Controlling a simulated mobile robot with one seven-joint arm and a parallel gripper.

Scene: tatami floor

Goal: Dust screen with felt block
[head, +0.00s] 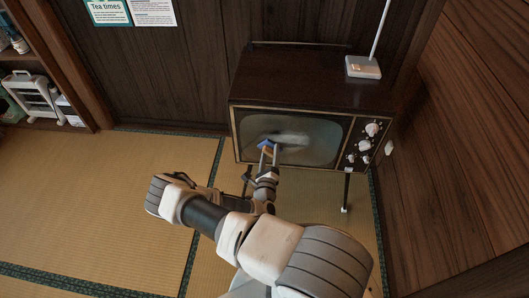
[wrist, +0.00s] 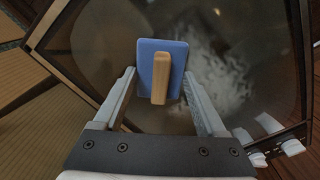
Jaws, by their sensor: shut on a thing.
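The television screen (head: 310,142) is dark glass in a wooden cabinet on thin legs. A pale grey dusty patch shows across its upper middle, and also right of the block in the wrist view (wrist: 225,75). My gripper (head: 268,152) reaches the left part of the screen. It is shut on the felt block (head: 265,144), a blue pad with a tan wooden handle, seen between the fingers in the wrist view (wrist: 146,60). The block is at or very near the glass; I cannot tell whether it touches. Its felt face is hidden.
Control knobs (head: 371,130) line the television's right side. A white antenna base (head: 363,67) stands on the cabinet top (head: 300,78). A wooden wall (head: 440,170) is close on the right. Shelves (head: 40,95) stand at far left. The tatami floor (head: 110,200) is clear at left.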

